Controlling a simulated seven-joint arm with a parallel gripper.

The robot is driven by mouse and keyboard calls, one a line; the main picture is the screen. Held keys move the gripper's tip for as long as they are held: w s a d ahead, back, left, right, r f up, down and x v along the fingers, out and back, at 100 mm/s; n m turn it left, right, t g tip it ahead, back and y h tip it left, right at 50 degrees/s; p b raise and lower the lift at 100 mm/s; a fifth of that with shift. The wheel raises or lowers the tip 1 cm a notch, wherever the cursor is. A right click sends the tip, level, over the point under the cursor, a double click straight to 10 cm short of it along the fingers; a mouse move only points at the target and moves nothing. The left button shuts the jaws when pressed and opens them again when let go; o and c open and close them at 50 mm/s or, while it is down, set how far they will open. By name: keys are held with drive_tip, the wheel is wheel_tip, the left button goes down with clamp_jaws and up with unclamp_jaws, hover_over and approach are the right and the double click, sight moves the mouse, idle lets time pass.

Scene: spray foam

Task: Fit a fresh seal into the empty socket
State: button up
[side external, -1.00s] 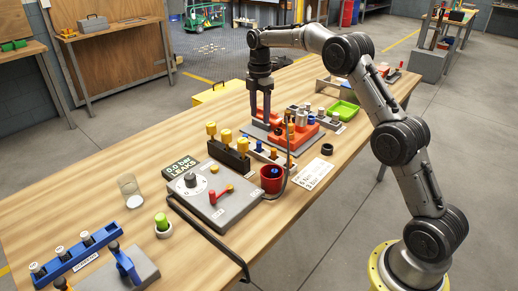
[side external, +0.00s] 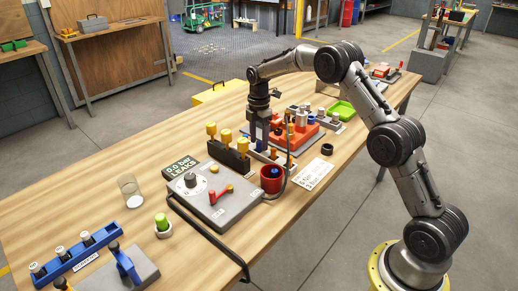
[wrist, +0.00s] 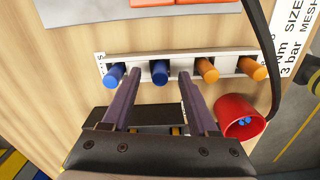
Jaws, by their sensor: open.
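My gripper (side external: 262,138) is open, its fingers pointing down over a pale rack (wrist: 184,61) beside the valve bench unit. In the wrist view the gripper (wrist: 159,76) has its fingertips on either side of a blue plug-like piece (wrist: 160,72), apparently a seal; contact cannot be told. Another blue piece (wrist: 113,76) stands to its left, and two orange pieces (wrist: 207,70) (wrist: 252,68) to its right. The orange block (side external: 306,130) stands behind the rack on a grey plate. The empty socket cannot be made out.
A red cup (wrist: 241,117) with blue pieces inside stands close to the rack, with a dark hose beside it. The grey panel (side external: 212,198) has tall yellow-topped parts (side external: 226,136) behind it. A black ring (side external: 327,149) lies right.

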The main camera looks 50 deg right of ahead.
sight(259, 142)
clamp_jaws()
idle(0.4)
drive_tip(key=shift+r, duration=0.5)
wheel_tip(259, 142, up, 2)
drive_tip(key=shift+r, duration=0.1)
drive_tip(key=s+a+r, duration=0.3)
drive_tip(key=s+r, duration=0.7)
drive_tip(key=s, duration=0.3)
drive_tip(key=shift+s+a, duration=0.2)
drive_tip(key=shift+s, duration=0.1)
